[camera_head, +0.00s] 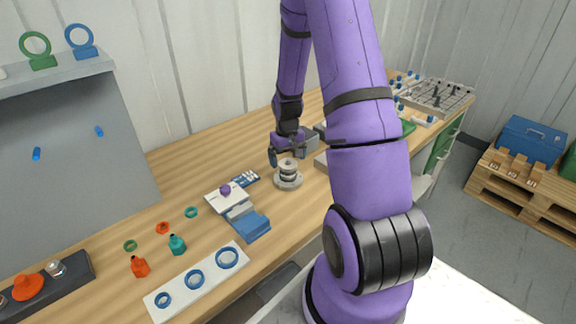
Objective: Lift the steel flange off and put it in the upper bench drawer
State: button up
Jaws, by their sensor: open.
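A small round metal assembly (288,174) stands on the wooden bench, with stacked light and dark rings on a wide grey base. Its light upper disc looks like the steel flange (288,163), but it is small in the picture. My gripper (286,158) is open and points down just above the assembly, with its fingers near the top disc. I cannot tell whether they touch it. The upper bench drawer cannot be made out for sure; my arm hides much of the bench front. A grey shape (283,281) shows below the front edge.
Left of the assembly are a blue-and-white device (240,214), a white plate with blue rings (198,281), and several small orange and teal parts. A grey panel (75,150) stands at the left. A grey box (306,140) is close behind my gripper. A pallet (520,190) is at right.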

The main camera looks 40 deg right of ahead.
jog(key=shift+f, duration=0.55)
jog(key=c, duration=1.1)
jog(key=shift+c, duration=0.2)
jog(key=shift+r, duration=0.15)
